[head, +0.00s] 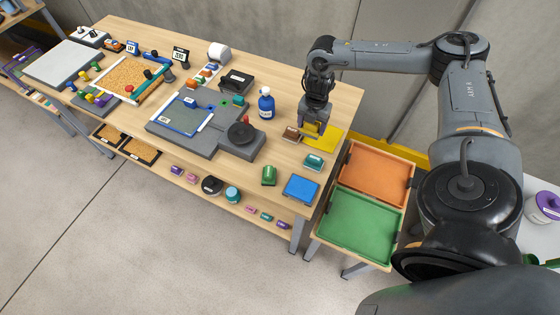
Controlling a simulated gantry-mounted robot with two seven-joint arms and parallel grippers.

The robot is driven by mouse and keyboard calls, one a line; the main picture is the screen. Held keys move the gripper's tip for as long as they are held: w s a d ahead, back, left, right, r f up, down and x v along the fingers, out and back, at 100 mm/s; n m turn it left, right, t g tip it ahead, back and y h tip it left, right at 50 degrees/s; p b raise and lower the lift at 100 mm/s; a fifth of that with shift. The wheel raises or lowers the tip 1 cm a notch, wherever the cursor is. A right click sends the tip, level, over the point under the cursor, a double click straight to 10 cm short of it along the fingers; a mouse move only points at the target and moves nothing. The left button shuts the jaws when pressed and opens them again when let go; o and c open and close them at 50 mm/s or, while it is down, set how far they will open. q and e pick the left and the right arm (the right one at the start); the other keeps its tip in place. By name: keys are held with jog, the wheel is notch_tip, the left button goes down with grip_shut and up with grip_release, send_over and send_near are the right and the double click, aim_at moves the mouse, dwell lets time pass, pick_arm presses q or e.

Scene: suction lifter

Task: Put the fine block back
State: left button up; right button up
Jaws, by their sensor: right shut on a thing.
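My right gripper (311,129) points down over the yellow mat (327,142) at the right end of the wooden bench. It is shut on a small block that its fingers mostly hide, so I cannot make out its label. A brown block (291,134) lies just left of the gripper. A teal block (313,162) with a pale label lies in front of the mat. I cannot read which block is marked fine. My left gripper is not in view.
A blue bottle (266,104) stands left of the gripper. A green block (269,176) and a blue pad (301,188) lie near the front edge. An orange tray (376,174) and a green tray (358,222) sit to the right. A grey machine (203,143) fills the bench middle.

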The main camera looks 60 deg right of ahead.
jog(key=shift+s+d+f, duration=0.25)
jog(key=shift+s+f, duration=0.05)
jog(key=shift+f, duration=0.05)
jog(key=w+a+f, duration=0.3)
jog(key=w+a, duration=0.1)
jog(key=w+a+f, duration=0.3)
jog(key=w+f, duration=0.1)
jog(key=shift+w+a+f, duration=0.15)
jog(key=shift+a, duration=0.25)
jog(key=shift+f, duration=1.95)
jog(key=shift+f, duration=0.1)
jog(key=shift+f, duration=0.15)
jog(key=o, duration=1)
jog(key=shift+r, duration=0.2)
